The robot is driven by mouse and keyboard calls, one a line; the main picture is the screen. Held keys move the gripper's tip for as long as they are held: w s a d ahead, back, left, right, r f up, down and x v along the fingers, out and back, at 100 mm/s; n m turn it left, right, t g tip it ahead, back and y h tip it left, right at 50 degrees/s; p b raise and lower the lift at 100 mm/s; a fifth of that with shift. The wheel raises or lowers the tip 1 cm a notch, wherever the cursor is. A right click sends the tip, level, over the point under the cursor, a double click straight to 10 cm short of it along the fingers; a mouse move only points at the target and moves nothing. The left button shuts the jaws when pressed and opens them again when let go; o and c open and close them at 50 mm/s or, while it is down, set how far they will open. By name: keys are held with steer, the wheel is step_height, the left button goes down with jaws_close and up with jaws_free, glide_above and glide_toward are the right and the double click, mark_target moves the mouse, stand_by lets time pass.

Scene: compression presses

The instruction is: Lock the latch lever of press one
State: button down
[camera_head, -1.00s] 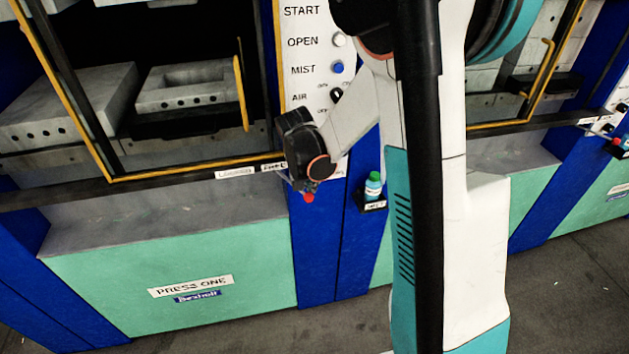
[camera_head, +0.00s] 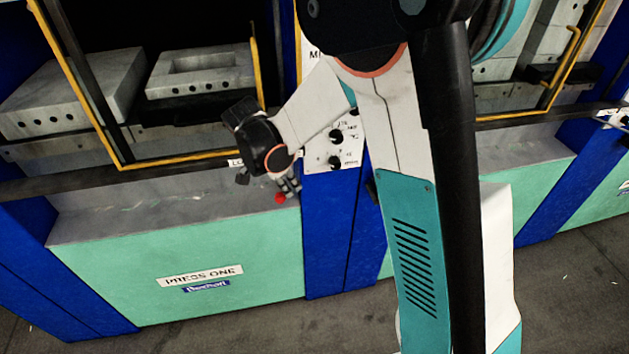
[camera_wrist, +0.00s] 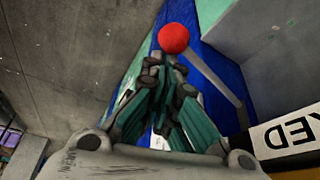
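The latch lever of press one shows as a red ball knob (camera_head: 280,197) below the press's front rail in the head view. In the wrist view the red knob (camera_wrist: 174,38) sits just past my fingertips, and its thin grey rod runs down to the right, outside my fingers. My gripper (camera_head: 288,184) is right at the lever; in the wrist view its fingers (camera_wrist: 167,72) converge and look shut, with nothing seen between them. Whether they touch the knob is unclear. A label ending in "KED" (camera_wrist: 290,134) is at the right; the label (camera_head: 235,162) is partly hidden by my wrist.
Press one's green front (camera_head: 120,265) carries its name sign (camera_head: 200,276). A control panel with knobs (camera_head: 337,136) is to the right of my gripper, partly covered by my arm. A yellow-framed guard (camera_head: 180,161) is above. Grey floor (camera_head: 575,280) lies open at lower right.

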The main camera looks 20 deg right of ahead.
mark_target(280, 192)
steer(key=shift+w+a, duration=0.25)
steer(key=shift+a, duration=0.35)
steer(key=shift+w+a, duration=0.25)
steer(key=shift+a, duration=0.4)
steer(key=shift+w+a, duration=0.25)
steer(key=shift+a, duration=0.35)
steer(key=shift+r, duration=0.1)
